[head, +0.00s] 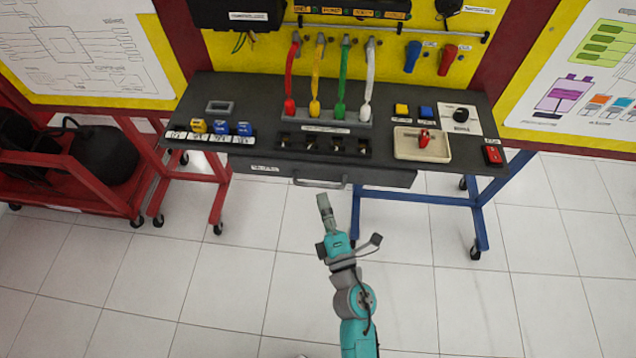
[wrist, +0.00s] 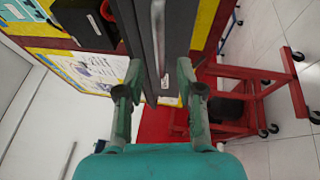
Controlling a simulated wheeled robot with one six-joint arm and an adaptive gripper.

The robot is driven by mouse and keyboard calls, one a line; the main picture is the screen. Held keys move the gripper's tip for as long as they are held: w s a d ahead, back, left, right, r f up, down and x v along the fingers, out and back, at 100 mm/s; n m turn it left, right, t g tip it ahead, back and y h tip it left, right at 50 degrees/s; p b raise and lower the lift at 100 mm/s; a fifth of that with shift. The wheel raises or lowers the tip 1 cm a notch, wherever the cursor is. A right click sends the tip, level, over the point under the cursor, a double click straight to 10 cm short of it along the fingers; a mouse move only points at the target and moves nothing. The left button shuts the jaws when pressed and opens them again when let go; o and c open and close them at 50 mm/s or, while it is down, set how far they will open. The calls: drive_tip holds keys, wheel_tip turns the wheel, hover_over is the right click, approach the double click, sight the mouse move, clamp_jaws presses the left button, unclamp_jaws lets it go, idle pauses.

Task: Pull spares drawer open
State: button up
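The spares drawer (head: 385,177) is a dark grey front just under the bench's front edge, with a pale label (head: 265,168) at its left. It looks shut. Its silver bar handle (head: 320,184) is at the middle. In the wrist view, the handle (wrist: 158,30) runs upright on the dark drawer front (wrist: 175,45). My gripper (head: 323,200) is just in front of and below the handle in the head view. In the wrist view, the two fingers of my gripper (wrist: 158,75) are spread apart, with nothing held between them. The handle lies beyond the fingertips, apart from them.
The dark bench top (head: 250,92) carries coloured connectors, a beige tray (head: 408,150) with a red part, and a red switch (head: 492,154). A red wheeled frame (head: 110,180) stands at left. Blue bench legs (head: 480,215) stand at right. White tiled floor in front is clear.

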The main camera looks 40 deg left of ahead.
sight(318, 184)
drive_tip(key=shift+x, duration=2.75)
clamp_jaws()
